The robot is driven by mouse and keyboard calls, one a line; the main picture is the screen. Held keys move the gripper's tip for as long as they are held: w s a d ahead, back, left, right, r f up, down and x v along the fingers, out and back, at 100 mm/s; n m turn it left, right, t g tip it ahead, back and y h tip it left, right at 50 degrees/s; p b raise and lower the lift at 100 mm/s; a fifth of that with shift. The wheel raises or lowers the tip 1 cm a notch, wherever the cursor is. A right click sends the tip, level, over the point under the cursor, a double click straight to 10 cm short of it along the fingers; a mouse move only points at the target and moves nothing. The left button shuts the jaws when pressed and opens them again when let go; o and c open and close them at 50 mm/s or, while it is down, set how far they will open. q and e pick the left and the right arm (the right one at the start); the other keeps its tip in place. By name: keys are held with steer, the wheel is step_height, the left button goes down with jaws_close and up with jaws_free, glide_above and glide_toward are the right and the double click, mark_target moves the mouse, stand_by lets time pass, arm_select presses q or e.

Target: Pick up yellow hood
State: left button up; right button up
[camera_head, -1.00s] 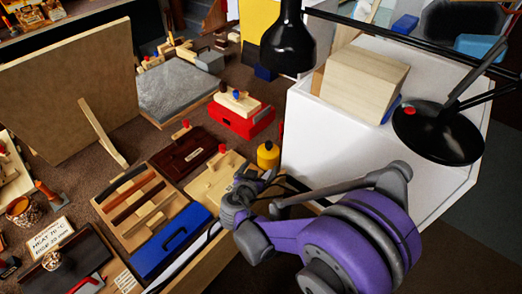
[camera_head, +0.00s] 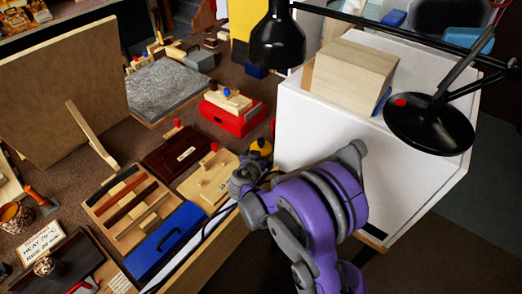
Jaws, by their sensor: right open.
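A small round yellow object with a dark top (camera_head: 260,147), which looks like the yellow hood, stands near the bench's right edge, close to the white box. Only its upper part shows; my right gripper covers its lower part. My right gripper (camera_head: 250,170) is open, low over the bench edge in front of the yellow object. Its fingertips are small and dark, and I cannot tell whether they touch it or are around it. My purple right arm comes in from the lower right. My left gripper is not in view.
A pale wooden block (camera_head: 213,178) and a blue case (camera_head: 168,240) lie left of my gripper. A red box (camera_head: 233,118) stands behind. The large white box (camera_head: 325,130) closes the right side, with a black lamp (camera_head: 277,42) above. A black cable runs near my wrist.

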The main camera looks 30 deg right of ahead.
steer(key=c, duration=1.2)
steer(key=shift+o, duration=0.2)
steer(key=shift+r, duration=0.1)
